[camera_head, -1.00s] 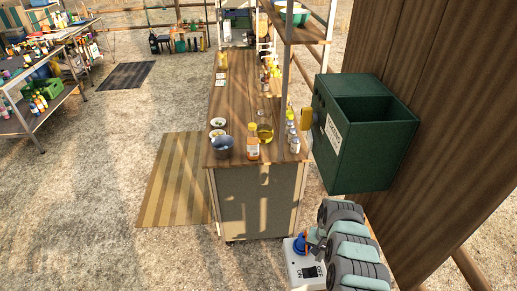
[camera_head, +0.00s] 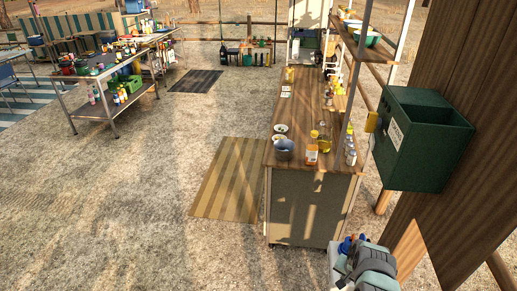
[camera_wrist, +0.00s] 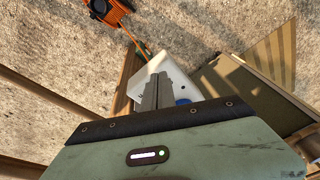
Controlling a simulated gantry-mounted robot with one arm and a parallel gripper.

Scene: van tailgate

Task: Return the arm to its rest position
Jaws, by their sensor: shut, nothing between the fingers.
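My gripper (camera_wrist: 157,80) shows in the wrist view with its two grey fingers together and nothing between them. It is over a white box-like object (camera_wrist: 172,72), apart from it or touching I cannot tell. A blue piece (camera_wrist: 183,101) shows beside the fingers. In the head view my folded arm is at the bottom right, in front of the wooden counter (camera_head: 312,110). The fingers are hidden there. A blue part (camera_head: 347,244) and a bit of the white object (camera_head: 335,262) show next to my arm.
A dark green bin (camera_head: 420,150) hangs on the wooden post to the right, above my arm. The counter holds a bowl (camera_head: 284,150) and several bottles. A striped mat (camera_head: 228,180) lies left of it. An orange item (camera_wrist: 108,10) lies on the ground. Open ground is to the left.

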